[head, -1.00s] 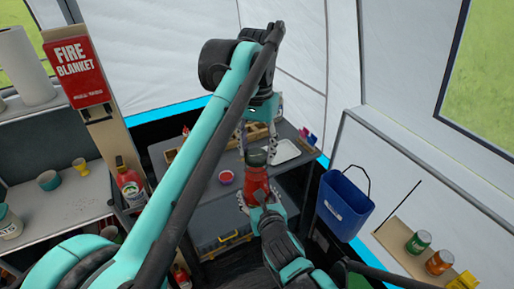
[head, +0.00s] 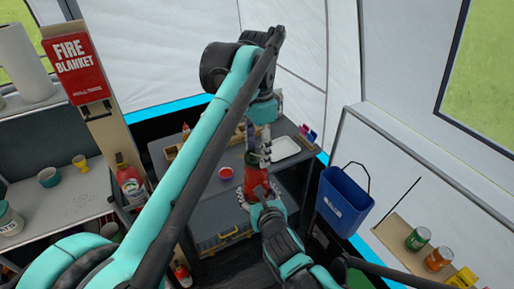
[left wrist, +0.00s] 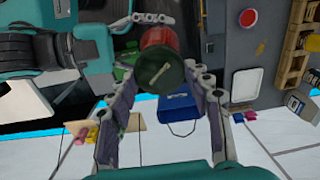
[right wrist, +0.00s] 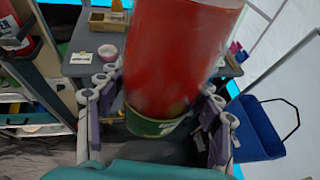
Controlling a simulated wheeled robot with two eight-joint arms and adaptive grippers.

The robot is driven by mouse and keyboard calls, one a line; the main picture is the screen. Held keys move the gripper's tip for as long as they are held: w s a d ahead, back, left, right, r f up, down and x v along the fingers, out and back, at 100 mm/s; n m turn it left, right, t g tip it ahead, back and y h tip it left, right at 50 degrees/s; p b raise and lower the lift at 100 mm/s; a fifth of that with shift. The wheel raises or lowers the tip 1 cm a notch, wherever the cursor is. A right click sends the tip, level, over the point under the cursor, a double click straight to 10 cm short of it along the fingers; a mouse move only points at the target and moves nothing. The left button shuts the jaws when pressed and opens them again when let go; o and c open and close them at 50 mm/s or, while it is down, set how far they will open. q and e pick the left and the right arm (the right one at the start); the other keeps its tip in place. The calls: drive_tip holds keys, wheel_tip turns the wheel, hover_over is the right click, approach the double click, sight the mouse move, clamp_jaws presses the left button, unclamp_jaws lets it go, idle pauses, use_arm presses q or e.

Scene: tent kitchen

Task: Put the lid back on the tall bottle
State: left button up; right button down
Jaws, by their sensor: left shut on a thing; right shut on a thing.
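The tall red bottle (head: 256,180) stands roughly upright in my right gripper (head: 258,196), in front of the grey table. In the right wrist view the bottle (right wrist: 178,55) fills the middle, with a green band near its bottom, between the fingers. The dark green lid (left wrist: 160,78) is between the fingers of my left gripper (left wrist: 165,88), which is shut on it. In the left wrist view the lid overlaps the red bottle (left wrist: 160,40) behind it. In the head view the lid is at the bottle's top, partly hidden by fingers; I cannot tell how fully it is seated.
The grey table (head: 205,185) carries a red bowl (head: 246,176) at its left and a white tray (head: 288,148) at the back right. A blue bin (head: 342,205) hangs at the right. A shelf (head: 55,200) with cups is at the left.

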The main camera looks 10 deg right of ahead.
use_arm(q)
drive_tip(key=m, duration=0.5)
drive_tip(key=shift+s, duration=0.1)
drive_tip(key=m, duration=1.4)
drive_tip(key=shift+s+a, duration=0.1)
drive_tip(key=shift+a, duration=0.05)
drive_tip(key=m, duration=0.6)
drive_tip(key=shift+a, duration=0.1)
drive_tip(key=o, duration=0.7)
drive_tip(key=shift+o, duration=0.2)
drive_tip(key=shift+r, duration=2.25)
